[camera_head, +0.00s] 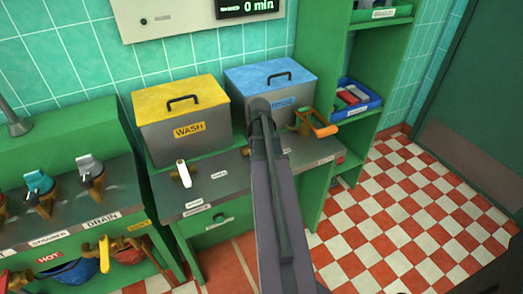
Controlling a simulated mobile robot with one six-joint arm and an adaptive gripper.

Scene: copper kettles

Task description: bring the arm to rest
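My arm (270,190) rises from the bottom edge of the view and reaches over the counter (205,195). Its visible far end is a dark rounded joint in front of the blue-lidded box (245,85). My gripper cannot be made out; I cannot tell whether it is hidden behind the arm or out of the picture. Whether anything is held does not show.
A yellow-lidded WASH box (157,128) stands left of the blue-lidded one. An orange-handled fitting (322,130) is close right of my arm. Several valves, one with a teal handle (38,182), are at left. Green shelves (312,60) stand right; the checkered floor (400,210) is clear.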

